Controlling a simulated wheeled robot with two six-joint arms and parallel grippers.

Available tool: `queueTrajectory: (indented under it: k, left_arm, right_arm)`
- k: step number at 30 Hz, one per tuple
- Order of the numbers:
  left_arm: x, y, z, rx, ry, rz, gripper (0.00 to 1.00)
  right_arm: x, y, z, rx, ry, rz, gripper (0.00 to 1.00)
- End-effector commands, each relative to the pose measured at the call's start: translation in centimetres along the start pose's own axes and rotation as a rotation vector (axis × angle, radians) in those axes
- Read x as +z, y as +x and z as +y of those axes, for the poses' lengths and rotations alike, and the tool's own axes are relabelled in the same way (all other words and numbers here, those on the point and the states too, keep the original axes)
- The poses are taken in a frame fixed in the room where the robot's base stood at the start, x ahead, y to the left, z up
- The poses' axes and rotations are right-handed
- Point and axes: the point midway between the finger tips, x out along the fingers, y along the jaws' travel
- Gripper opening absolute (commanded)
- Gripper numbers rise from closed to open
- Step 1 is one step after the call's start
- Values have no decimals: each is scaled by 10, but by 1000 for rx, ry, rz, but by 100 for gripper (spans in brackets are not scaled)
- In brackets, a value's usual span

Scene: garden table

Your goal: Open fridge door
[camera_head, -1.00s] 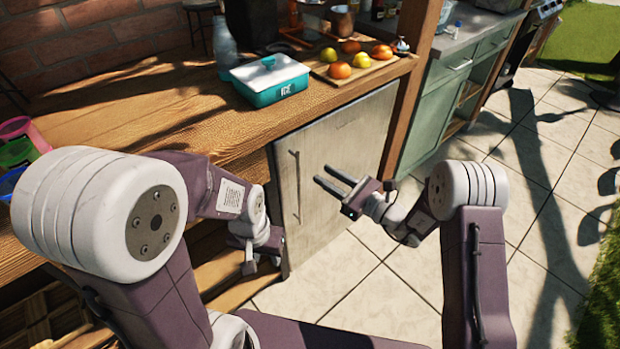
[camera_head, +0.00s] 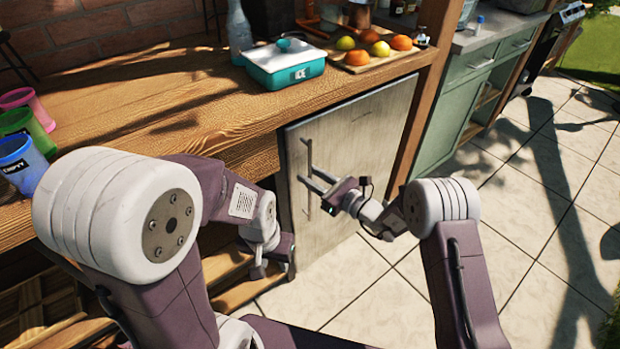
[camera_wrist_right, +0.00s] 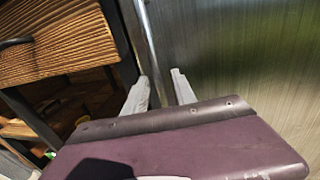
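The fridge door (camera_head: 365,135) is a grey metal panel under the wooden counter and looks closed. Its long upright handle (camera_head: 309,165) is near the door's left edge. My right gripper (camera_head: 312,180) is at the handle, with its fingers pointing left across the door. In the right wrist view the handle bar (camera_wrist_right: 147,35) runs down between the two parted fingers (camera_wrist_right: 158,92). They are open, with gaps to the bar, and do not grip it. My left gripper (camera_head: 268,268) hangs low, left of the door; its finger opening is unclear.
The wooden counter (camera_head: 190,115) holds a teal ice box (camera_head: 284,68), fruit on a board and coloured cups (camera_head: 22,162). A wooden post (camera_head: 425,75) stands right of the fridge. The tiled floor (camera_head: 490,250) in front and right is clear.

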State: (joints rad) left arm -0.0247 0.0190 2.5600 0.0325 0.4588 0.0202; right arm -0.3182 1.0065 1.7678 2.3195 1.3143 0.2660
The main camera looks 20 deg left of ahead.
Motion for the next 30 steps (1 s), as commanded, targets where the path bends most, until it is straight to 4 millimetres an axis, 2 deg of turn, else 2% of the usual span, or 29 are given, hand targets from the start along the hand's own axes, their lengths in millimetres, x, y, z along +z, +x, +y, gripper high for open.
queueTrajectory:
  k: [9,12,13,30]
  left_arm:
    - [0,1,0,0,0,0,36]
    - [0,1,0,0,0,0,36]
    - [0,1,0,0,0,0,36]
    - [0,1,0,0,0,0,36]
  right_arm:
    - [1,6,0,0,1,0,32]
    - [0,6,0,0,0,0,4]
    - [0,6,0,0,0,0,0]
    - [0,5,0,0,0,0,0]
